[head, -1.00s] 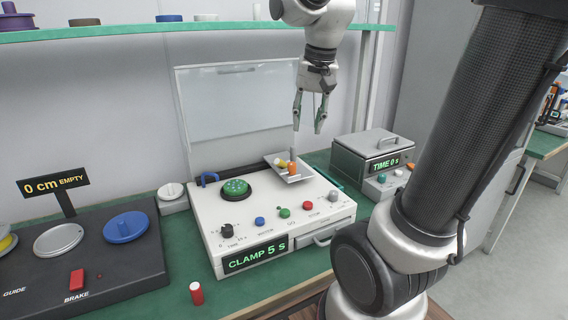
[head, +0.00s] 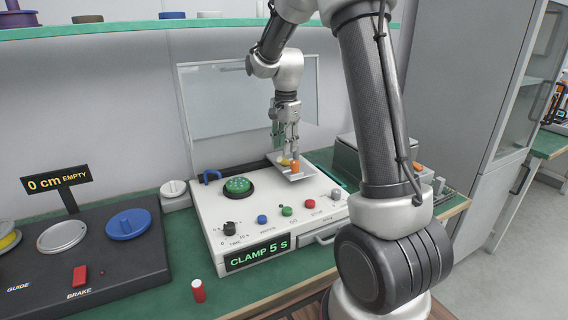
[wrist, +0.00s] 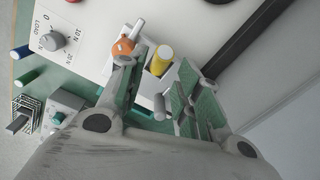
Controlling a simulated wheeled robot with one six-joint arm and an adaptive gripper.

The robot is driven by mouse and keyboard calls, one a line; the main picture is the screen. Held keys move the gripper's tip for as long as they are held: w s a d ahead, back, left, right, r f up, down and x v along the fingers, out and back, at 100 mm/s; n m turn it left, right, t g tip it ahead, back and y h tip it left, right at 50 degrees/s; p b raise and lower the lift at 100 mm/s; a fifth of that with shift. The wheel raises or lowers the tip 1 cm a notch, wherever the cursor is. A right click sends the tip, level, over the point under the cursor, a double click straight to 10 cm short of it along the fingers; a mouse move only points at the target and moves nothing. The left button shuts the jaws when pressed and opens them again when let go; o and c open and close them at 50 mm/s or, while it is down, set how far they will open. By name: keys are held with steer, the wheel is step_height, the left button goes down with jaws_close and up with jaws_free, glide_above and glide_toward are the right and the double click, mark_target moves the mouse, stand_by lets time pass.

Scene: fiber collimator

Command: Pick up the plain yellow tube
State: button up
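The plain yellow tube (wrist: 161,61) stands in a small metal tray on the white clamp machine, and in the head view (head: 285,162) it is partly covered by my fingers. An orange tube (wrist: 123,47) with a grey rod is close beside it, on the left in the wrist view; it also shows in the head view (head: 295,165). My gripper (head: 287,152) is open and points down over the tray (head: 298,176). In the wrist view, its green-padded fingers (wrist: 157,72) are apart, with the yellow tube between them near the tips. Contact cannot be told.
The white clamp machine (head: 235,212) has knobs, a green round pad (head: 238,186) and a raised clear lid (head: 215,110) behind. A red cylinder (head: 198,291) stands on the green table in front. A grey box (head: 350,150) is to the right, partly behind my arm.

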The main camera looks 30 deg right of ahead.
mark_target(282, 157)
steer(key=f, duration=0.5)
steer(key=shift+w+a, duration=0.1)
steer(key=shift+a, duration=0.2)
jaws_close()
steer(key=shift+r, duration=0.1)
